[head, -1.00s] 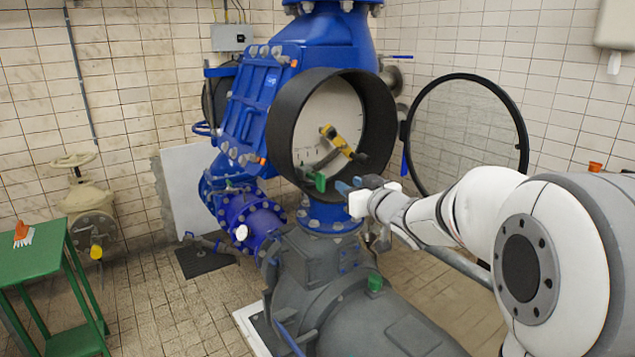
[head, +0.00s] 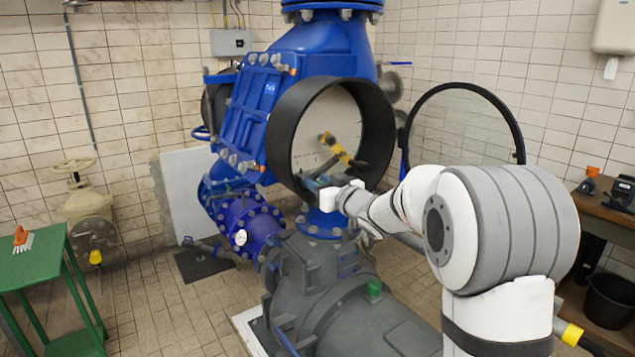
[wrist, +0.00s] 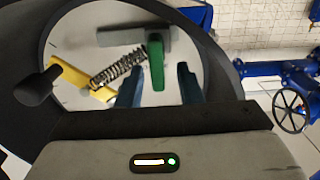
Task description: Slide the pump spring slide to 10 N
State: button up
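The pump spring slide shows in the wrist view as a green tab (wrist: 156,62) on a grey bar, beside a coiled metal spring (wrist: 118,67) and a yellow piece (wrist: 82,80). It sits inside a round black housing (head: 284,140) on the blue pump; the yellow piece (head: 335,146) also shows in the head view. My gripper (wrist: 160,86) is open at the housing's mouth. Its blue fingers stand on either side of the green tab, with visible gaps. In the head view my gripper (head: 318,183) hides the tab. Scale figures are not legible.
The housing's round glass cover (head: 464,125) stands swung open at the right, behind my arm. A black knob (wrist: 38,85) sticks out at the left in the wrist view. Grey pump casing (head: 320,275) lies below. A green table (head: 40,262) stands at the left.

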jog(key=shift+c, duration=0.5)
grip_shut()
